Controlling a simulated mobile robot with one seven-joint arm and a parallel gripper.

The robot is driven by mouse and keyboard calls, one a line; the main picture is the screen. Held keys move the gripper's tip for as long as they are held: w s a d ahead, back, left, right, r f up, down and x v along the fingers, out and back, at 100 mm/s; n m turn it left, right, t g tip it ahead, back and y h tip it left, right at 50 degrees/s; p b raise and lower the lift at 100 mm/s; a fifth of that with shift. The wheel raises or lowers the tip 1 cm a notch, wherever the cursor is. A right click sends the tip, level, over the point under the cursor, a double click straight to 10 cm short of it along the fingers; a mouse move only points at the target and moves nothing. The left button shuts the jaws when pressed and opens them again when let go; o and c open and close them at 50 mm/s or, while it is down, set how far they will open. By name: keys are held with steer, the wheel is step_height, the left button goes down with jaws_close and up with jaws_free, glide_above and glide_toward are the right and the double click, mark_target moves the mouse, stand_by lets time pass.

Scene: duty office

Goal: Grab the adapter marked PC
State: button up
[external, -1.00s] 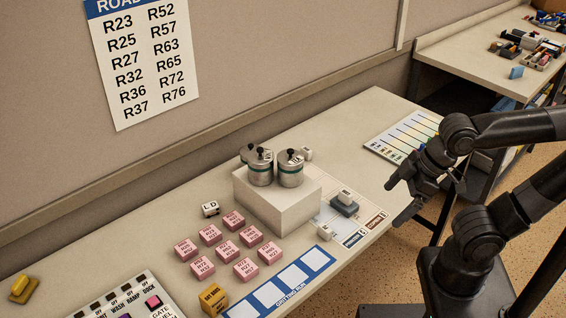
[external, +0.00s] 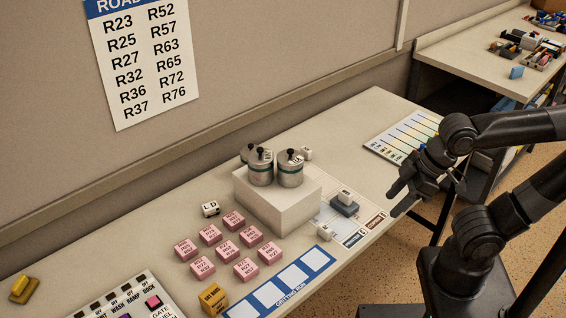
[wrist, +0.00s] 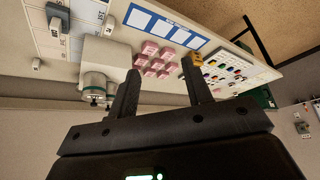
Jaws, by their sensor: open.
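Several small white blocks are on the desk, and I cannot read PC on any of them. One marked LD (external: 210,209) lies left of the white box. Another white block (external: 306,153) is behind that box. A third white block (external: 345,196) sits on a dark blue-grey base (external: 343,208), and a fourth white block (external: 324,232) is near the front edge. My gripper (external: 396,203) is open and empty, above and off the desk's front edge, right of these blocks. In the wrist view its open fingers (wrist: 161,66) have nothing between them.
A white box (external: 278,212) bears metal canisters (external: 290,172). A lined chart (external: 400,135) is at the desk's right end.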

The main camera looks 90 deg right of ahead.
steer(key=w+d+f+m+g, duration=0.3)
steer(key=w+d+f+m, duration=0.3)
steer(key=w, duration=0.3)
steer(key=m+g, duration=0.3)
steer(key=m, duration=0.1)
glide_above(326, 229)
step_height(326, 229, down, 11)
step_height(326, 229, down, 11)
steer(key=shift+d, duration=0.1)
steer(key=shift+c, duration=0.5)
jaws_close()
